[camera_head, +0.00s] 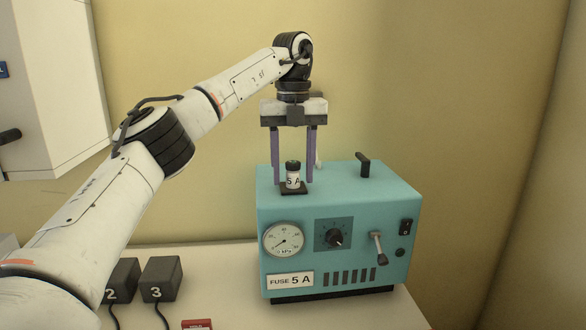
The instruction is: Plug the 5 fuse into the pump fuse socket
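The pump is a teal box (310,225) on the table, with a "FUSE 5 A" label (290,281) on its front. A small fuse (293,180) with a black cap and a "5 A" marking stands upright at the dark fuse socket (294,190) on the pump's top. I cannot tell how deep it sits. My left gripper (294,182) points straight down over it, open, with one purple finger on each side and gaps between the fingers and the fuse. My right gripper is not in view.
The pump's top carries a black handle-like post (363,165) right of the socket; its front has a gauge (284,241), knob (335,237) and lever (377,248). Dark blocks marked 2 (122,281) and 3 (161,279) stand left. A white cabinet (60,90) is upper left.

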